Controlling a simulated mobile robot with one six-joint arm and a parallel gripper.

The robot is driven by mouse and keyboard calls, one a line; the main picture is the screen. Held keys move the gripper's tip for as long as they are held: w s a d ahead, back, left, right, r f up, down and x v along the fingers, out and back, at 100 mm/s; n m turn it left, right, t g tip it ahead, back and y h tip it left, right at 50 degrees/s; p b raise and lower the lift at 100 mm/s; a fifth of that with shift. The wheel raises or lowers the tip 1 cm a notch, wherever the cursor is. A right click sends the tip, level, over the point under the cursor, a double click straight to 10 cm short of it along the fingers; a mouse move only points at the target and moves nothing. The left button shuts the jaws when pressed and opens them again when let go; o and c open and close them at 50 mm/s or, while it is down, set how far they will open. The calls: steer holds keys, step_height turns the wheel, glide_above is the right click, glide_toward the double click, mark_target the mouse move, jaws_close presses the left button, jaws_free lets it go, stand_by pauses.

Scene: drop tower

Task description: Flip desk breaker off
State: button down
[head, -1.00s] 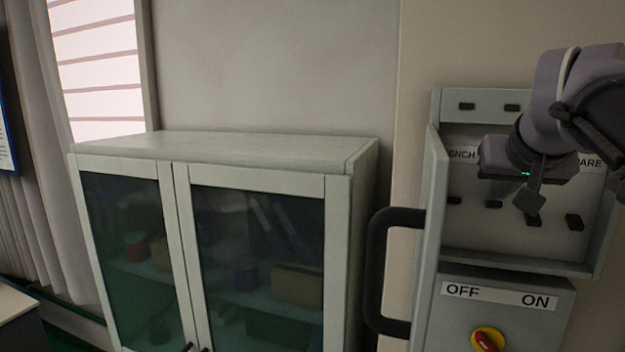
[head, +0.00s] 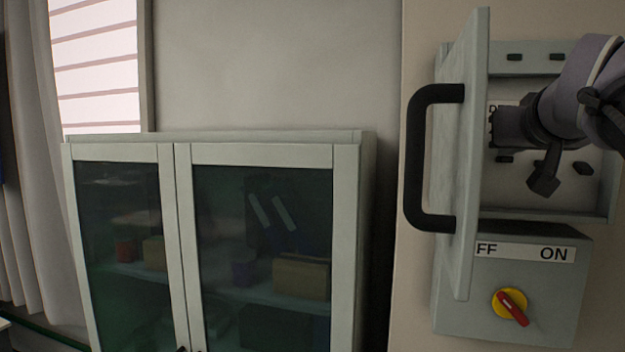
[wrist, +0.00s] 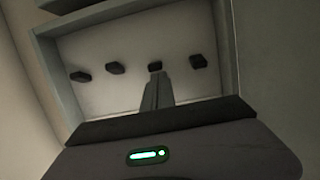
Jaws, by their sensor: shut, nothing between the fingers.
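The open breaker box (head: 592,214) is on the wall at the right of the head view. Its row of dark breakers shows in the wrist view, with the leftmost (wrist: 80,76), second (wrist: 115,68), third (wrist: 155,66) and rightmost (wrist: 198,60). In the head view a breaker (head: 503,158) sits below a partly hidden label (head: 493,118) starting with D. My gripper (head: 543,184) is shut and empty before the panel. In the wrist view its fingertips (wrist: 157,82) line up just below the third breaker; contact cannot be told. The breakers' on or off positions are unclear.
The box door (head: 468,150) stands open with a black handle (head: 418,155), hiding the box's left part. Below is a switch box with a red and yellow rotary knob (head: 510,306). A glass-fronted cabinet (head: 250,155) stands to the left.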

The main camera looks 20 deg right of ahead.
step_height(320, 180, down, 2)
steer(key=b, duration=0.2)
steer(key=shift+s+f+t+b, duration=0.1)
steer(key=shift+f+t+b, duration=0.15)
steer(key=shift+t+b, duration=0.15)
steer(key=shift+s+r+t+h+b, duration=0.1)
steer(key=shift+r+t+h+b, duration=0.2)
steer(key=shift+b, duration=0.45)
steer(key=shift+r+p, duration=0.6)
steer(key=shift+p, duration=0.2)
